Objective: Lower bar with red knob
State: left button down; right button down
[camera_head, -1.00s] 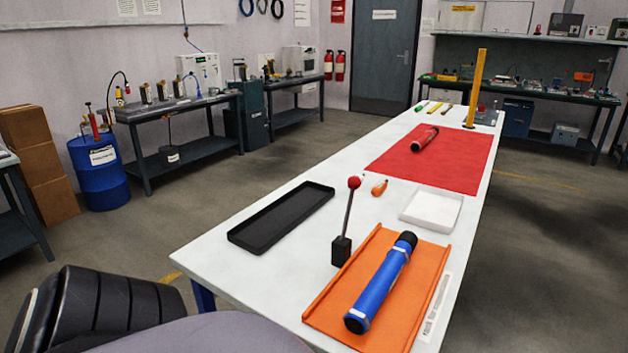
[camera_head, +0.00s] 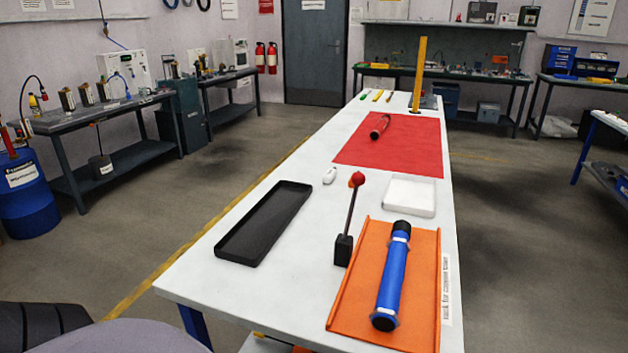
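The bar with the red knob (camera_head: 351,214) stands on the white table, left of the orange tray. Its thin dark bar rises from a black base block (camera_head: 343,250), leaning slightly right, with the round red knob (camera_head: 358,179) at the top. The blue tube (camera_head: 391,279) with black ends lies on the orange tray (camera_head: 352,299), apart from the bar. Neither of my grippers shows in the view. Only a part of my own body shows at the bottom left.
A black tray (camera_head: 264,222) lies left of the bar, and a white tray (camera_head: 409,196) lies to its right, farther back. A red mat (camera_head: 410,150) with a dark-and-red tube (camera_head: 380,127) lies beyond. A small white object (camera_head: 329,176) sits near the knob. A yellow post (camera_head: 419,76) stands at the far end.

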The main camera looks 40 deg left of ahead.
aim_at(358, 179)
jog(key=k+j, duration=0.2)
jog(key=j, duration=0.2)
jog(key=k+j, duration=0.2)
jog(key=j, duration=0.2)
jog(key=k+j, duration=0.2)
jog(key=j, duration=0.2)
